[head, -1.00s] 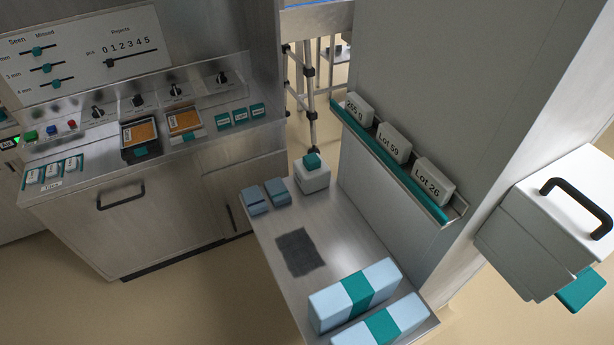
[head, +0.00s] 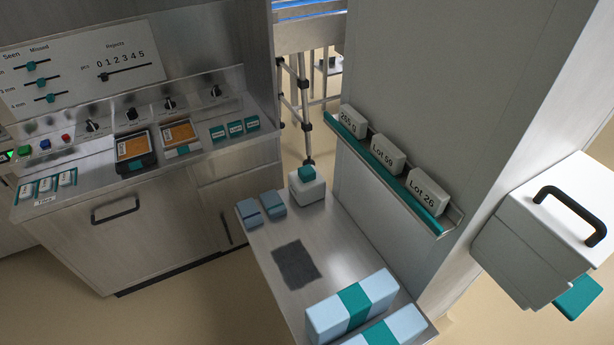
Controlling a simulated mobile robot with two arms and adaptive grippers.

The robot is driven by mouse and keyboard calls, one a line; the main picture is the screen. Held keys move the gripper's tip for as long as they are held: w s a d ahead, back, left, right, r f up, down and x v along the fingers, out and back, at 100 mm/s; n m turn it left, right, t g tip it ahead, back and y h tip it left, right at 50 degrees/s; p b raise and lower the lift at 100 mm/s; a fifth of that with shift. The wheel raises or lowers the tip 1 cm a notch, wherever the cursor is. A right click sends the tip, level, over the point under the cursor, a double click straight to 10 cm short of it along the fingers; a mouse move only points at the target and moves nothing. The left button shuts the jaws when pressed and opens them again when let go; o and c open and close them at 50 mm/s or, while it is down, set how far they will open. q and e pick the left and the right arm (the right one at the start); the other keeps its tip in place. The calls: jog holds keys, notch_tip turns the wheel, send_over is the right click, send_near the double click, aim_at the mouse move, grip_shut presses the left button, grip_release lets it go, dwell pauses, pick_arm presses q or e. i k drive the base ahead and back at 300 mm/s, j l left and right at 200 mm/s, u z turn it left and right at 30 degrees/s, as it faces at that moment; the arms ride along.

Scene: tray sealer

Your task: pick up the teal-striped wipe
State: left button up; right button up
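Two small folded blue wipes lie side by side at the far left corner of the steel side table: a left one (head: 249,213) and a right one (head: 273,203). Each seems to carry a darker line or band; at this size I cannot tell which band is teal. Two larger pale blue blocks with wide teal bands lie at the near end, a back one (head: 378,287) and a front one (head: 403,327), partly cut off by the frame. Neither of my grippers is in view.
The steel table (head: 333,240) also holds a dark grey square pad (head: 296,264) and a white box with a teal top (head: 307,187). A rail (head: 390,176) with lot blocks is on the wall beside it. A control console (head: 95,160) stands left.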

aim_at(274, 205)
jog(key=z, duration=0.7)
jog(key=i+j+z, duration=0.15)
jog(key=j+z, duration=0.3)
jog(key=j, duration=0.35)
jog(key=j+z, duration=0.45)
jog(key=j, duration=0.8)
